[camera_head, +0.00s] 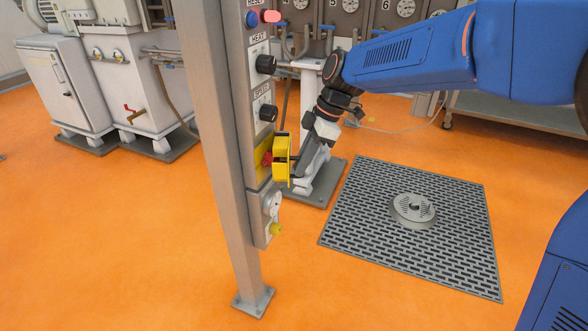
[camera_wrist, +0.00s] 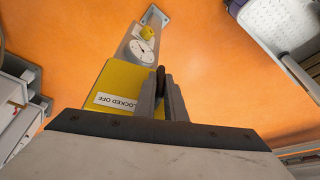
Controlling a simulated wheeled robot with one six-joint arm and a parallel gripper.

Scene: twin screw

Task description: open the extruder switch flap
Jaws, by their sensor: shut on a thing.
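The yellow extruder switch flap (camera_head: 283,140) is on the side of the grey control post, below the SPEED knob. It stands out from the panel, and a red switch (camera_head: 267,158) shows beside it; how far it is swung cannot be told. In the wrist view the yellow cover (camera_wrist: 112,80) carries a white "LOCKED OFF" label (camera_wrist: 117,102). My gripper (camera_head: 294,166) is at the flap's right side. In the wrist view its fingers (camera_wrist: 162,92) are closed on a thin dark handle (camera_wrist: 160,76) at the flap's edge. The fingers hide part of the handle.
The grey post (camera_head: 225,150) stands close on the left. A round gauge (camera_head: 272,203) and a yellow knob (camera_head: 276,229) sit below the flap. A floor grate (camera_head: 350,230) with a round drain cover (camera_head: 413,210) lies to the right. Orange floor in front is clear.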

